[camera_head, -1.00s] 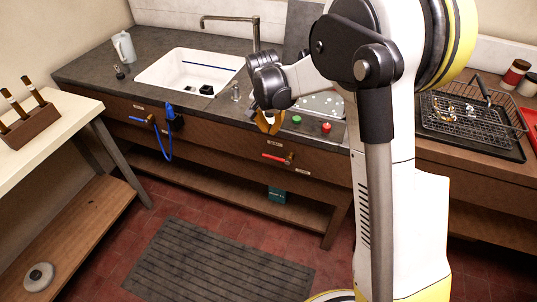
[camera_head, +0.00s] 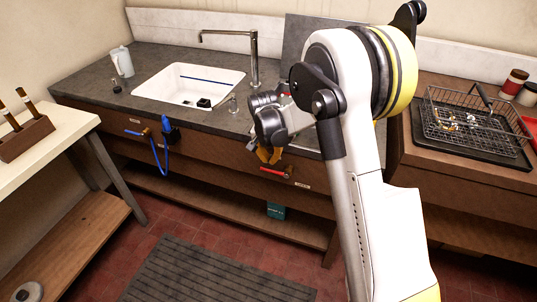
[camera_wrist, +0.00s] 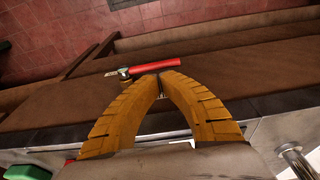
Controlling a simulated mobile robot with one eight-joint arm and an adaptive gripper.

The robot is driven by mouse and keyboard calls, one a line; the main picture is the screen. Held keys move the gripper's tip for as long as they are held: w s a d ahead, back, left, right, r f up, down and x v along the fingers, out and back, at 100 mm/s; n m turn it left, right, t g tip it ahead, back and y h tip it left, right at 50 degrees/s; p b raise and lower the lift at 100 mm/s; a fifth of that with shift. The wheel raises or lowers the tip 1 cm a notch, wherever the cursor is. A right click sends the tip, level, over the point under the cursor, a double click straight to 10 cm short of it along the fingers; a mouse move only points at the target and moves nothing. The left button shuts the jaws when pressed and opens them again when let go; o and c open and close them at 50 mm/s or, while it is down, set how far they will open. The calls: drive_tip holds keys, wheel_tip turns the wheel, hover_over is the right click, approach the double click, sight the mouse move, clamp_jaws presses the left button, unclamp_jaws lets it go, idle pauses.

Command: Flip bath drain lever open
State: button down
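A red lever (camera_head: 272,171) on a brass valve (camera_head: 288,172) sticks out of the wooden counter front, roughly horizontal. It also shows in the wrist view (camera_wrist: 155,67), lying crosswise just beyond my fingertips. A blue lever (camera_head: 133,132) on another valve is farther left, with a blue hose below. Small labels sit near both valves, too small to read. My gripper (camera_head: 268,156) is in front of the counter, just above the red lever. In the wrist view its orange fingers (camera_wrist: 160,78) converge with tips together and nothing held. I cannot tell whether the tips touch the lever.
A white sink (camera_head: 190,84) with a tall tap (camera_head: 254,60) is set in the dark counter above. A lower shelf (camera_head: 230,215) holds a teal box (camera_head: 276,211). A wire basket (camera_head: 470,120) stands at right. A ribbed mat (camera_head: 215,270) lies on the open floor.

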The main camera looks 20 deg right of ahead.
sight(273, 171)
drive_tip(key=f, duration=0.1)
drive_tip(key=f+b, duration=0.1)
drive_tip(key=f, duration=0.2)
drive_tip(key=shift+w+d+f+b, duration=0.1)
drive_tip(key=shift+w+d+b, duration=0.15)
drive_tip(key=shift+w+b, duration=0.1)
drive_tip(key=shift+w+a+f+h, duration=0.1)
drive_tip(key=shift+w+f+h, duration=0.05)
drive_tip(key=shift+h, duration=0.15)
